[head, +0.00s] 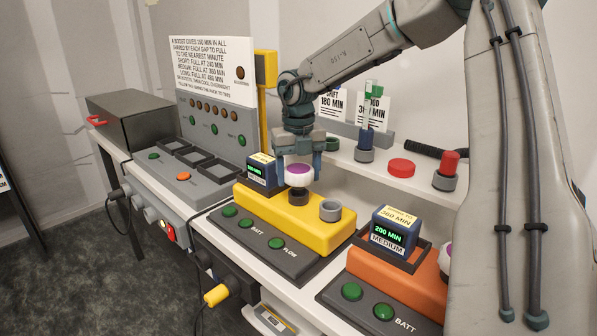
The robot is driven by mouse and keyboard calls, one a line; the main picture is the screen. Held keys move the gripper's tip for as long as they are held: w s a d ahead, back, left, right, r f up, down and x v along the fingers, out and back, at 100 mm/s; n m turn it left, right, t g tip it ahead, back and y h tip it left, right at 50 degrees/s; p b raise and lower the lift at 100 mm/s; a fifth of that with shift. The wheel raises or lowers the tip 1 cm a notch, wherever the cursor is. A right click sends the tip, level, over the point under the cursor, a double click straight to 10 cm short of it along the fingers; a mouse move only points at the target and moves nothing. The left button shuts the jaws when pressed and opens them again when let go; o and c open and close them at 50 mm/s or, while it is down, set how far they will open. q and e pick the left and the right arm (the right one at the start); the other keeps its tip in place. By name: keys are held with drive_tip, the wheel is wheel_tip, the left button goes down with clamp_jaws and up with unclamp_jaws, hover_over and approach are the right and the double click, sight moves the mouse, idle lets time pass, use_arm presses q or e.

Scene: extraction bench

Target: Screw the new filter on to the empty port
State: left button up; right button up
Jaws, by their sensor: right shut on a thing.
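My right gripper (298,172) reaches down from the upper right, its fingers on either side of a white round filter with a purple top (298,180), and is shut on it. The filter is upright over the left part of the yellow unit (270,207). A dark round piece shows under it; I cannot tell whether the filter is seated or just above the unit. To its right, a grey ring-shaped port (330,211) on the same unit is open and empty. My left gripper is not in view.
A blue battery block (263,172) stands close left of the gripper. An orange unit (398,285) with another blue battery (396,232) is at the right. Behind, a white shelf (350,160) holds a red cap (401,167). A grey charger (205,165) stands left.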

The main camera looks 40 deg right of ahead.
sight(298, 183)
drive_tip(key=shift+b, duration=0.6)
idle(1.6)
drive_tip(key=shift+f+b, duration=1.1)
drive_tip(key=shift+f, duration=0.25)
drive_tip(key=shift+f+m+b, duration=0.1)
drive_tip(key=shift+m+b, duration=0.2)
drive_tip(key=shift+b, duration=0.05)
drive_tip(key=m+b, duration=0.4)
drive_tip(key=m, duration=0.1)
drive_tip(key=shift+f, duration=0.1)
drive_tip(key=shift+r+m, duration=0.25)
drive_tip(key=shift+m, duration=1.55)
